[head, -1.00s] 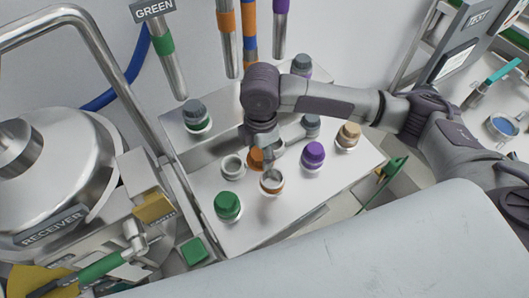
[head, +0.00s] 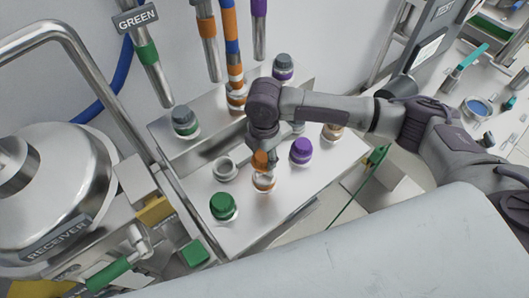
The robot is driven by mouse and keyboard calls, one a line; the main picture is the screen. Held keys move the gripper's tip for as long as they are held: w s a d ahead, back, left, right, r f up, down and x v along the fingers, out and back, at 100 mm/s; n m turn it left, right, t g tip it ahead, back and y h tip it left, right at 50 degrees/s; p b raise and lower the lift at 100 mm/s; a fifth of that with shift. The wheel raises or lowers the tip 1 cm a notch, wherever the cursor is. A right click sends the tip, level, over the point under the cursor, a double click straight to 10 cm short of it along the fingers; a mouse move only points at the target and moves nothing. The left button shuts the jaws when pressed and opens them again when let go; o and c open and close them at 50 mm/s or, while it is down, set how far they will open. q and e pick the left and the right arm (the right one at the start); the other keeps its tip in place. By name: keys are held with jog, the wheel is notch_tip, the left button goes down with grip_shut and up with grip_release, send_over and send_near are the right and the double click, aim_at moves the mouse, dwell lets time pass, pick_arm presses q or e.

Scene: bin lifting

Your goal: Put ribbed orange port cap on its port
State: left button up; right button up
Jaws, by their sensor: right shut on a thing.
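The orange port cap (head: 261,159) is held in my right gripper (head: 265,163), which is shut on it and points down from above the panel. Its ribs are too small to make out. Just below the cap is a short metal port with an orange ring (head: 263,184), at the front middle of the panel. The cap overlaps the port's top edge in the head view. I cannot tell whether they touch, and the fingers partly hide the port's mouth. My left gripper is not in view.
On the steel panel (head: 240,234) stand a green cap (head: 223,206), an open grey port (head: 225,169), a purple cap (head: 301,151) and a tan cap (head: 333,131). Grey-capped ports stand behind, one at the left (head: 185,121). A receiver tank (head: 50,190) stands at left.

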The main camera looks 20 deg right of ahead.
jog(key=shift+f+b, duration=0.4)
jog(key=shift+f, duration=0.35)
jog(key=shift+w+r, duration=0.1)
jog(key=shift+r, duration=0.1)
jog(key=shift+r+p, duration=0.3)
jog(key=shift+p, duration=0.5)
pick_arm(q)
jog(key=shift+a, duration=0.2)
pick_arm(e)
jog(key=shift+d+f, duration=0.1)
jog(key=shift+f, duration=0.15)
pick_arm(q)
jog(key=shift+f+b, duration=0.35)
jog(key=shift+b, duration=0.05)
pick_arm(e)
jog(key=shift+f, duration=1.4)
jog(key=shift+f, duration=0.1)
